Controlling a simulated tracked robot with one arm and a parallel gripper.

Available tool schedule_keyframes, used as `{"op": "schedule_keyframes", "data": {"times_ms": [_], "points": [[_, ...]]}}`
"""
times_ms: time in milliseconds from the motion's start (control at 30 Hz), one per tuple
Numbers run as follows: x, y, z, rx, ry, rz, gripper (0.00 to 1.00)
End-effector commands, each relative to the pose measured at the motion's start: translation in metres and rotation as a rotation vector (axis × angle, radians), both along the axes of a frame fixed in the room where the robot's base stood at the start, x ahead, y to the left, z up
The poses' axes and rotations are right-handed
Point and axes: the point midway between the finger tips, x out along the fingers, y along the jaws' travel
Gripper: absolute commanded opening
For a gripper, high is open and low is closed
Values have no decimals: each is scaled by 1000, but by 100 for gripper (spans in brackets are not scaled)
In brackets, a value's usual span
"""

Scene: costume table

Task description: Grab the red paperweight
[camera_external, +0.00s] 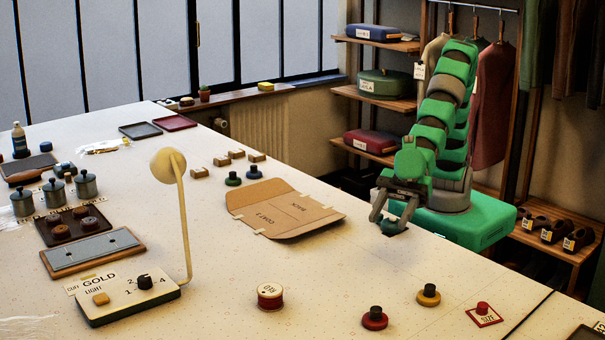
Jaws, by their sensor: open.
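The red paperweight (375,319), a round red base with a black knob on top, stands upright on the pale table near the front edge of the picture, right of centre. My gripper (392,217) points down at the table's far right edge, well behind the paperweight and apart from it. Its fingers are spread. A small dark teal shape (391,228) shows low between them; I cannot tell what it is, and I see no grip on it.
A yellow paperweight (429,295) stands close to the right of the red one. A flat cardboard piece (285,208) lies left of my gripper. A tall lamp (180,215) rises at left.

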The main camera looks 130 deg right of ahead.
Motion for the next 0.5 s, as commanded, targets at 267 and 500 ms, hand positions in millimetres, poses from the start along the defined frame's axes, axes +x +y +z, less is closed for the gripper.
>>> {"op": "schedule_keyframes", "data": {"times_ms": [267, 500], "points": [[-14, 35, -63, -25, 17, 46, 48], [-4, 39, -71, -26, 19, 46, 48]]}}
